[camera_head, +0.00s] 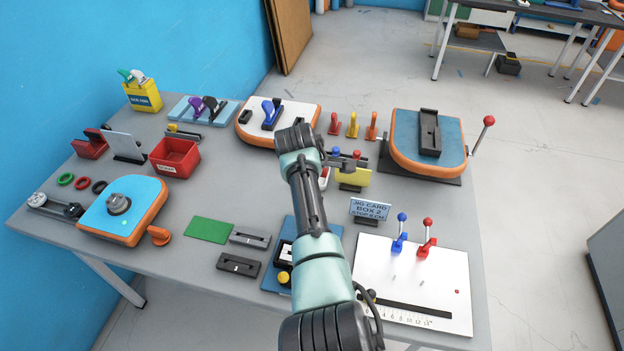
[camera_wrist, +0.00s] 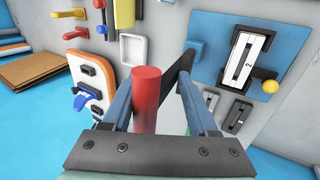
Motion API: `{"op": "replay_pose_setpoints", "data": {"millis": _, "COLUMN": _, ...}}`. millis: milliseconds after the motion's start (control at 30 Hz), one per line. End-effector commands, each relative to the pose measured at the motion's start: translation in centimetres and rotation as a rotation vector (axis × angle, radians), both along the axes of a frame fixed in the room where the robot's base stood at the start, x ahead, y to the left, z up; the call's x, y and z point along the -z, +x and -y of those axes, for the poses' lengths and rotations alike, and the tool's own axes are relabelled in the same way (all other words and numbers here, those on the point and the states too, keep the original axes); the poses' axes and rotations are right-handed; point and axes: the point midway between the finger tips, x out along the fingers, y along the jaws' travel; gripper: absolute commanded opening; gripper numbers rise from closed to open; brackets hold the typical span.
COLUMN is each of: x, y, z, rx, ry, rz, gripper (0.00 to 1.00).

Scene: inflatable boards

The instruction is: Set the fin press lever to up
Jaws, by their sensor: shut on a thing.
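A lever with a red ball knob (camera_head: 488,121) stands at the right table edge, tilted up and rightward beside a blue and orange board (camera_head: 400,158) bearing a black fin holder (camera_head: 429,130). It looks like the fin press lever, but no label shows. In the wrist view my gripper (camera_wrist: 158,78) is shut on a red cylinder (camera_wrist: 150,105) between its blue fingers.
A white panel (camera_head: 375,265) with upright blue (camera_head: 400,235) and red (camera_head: 427,240) levers is at front right. A card sign (camera_head: 370,209) stands behind it. Several coloured fins stand between my arm and the blue board. A red bin (camera_head: 174,157) is left.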

Motion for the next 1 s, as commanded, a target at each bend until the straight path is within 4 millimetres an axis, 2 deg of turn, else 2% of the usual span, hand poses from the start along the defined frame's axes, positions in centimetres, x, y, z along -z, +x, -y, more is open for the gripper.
{"op": "replay_pose_setpoints", "data": {"millis": 167, "x": -0.4, "y": 0.0, "z": 0.0, "rx": 0.0, "ry": 0.0, "rz": 0.003, "gripper": 0.5}}
{"op": "replay_pose_setpoints", "data": {"millis": 367, "x": -2.0, "y": -0.8, "z": -0.3, "rx": -0.001, "ry": 0.001, "rz": 0.003, "gripper": 0.5}}
{"op": "replay_pose_setpoints", "data": {"millis": 1000, "x": -10.0, "y": -5.0, "z": -1.6, "rx": 0.0, "ry": 0.0, "rz": 0.003, "gripper": 0.5}}
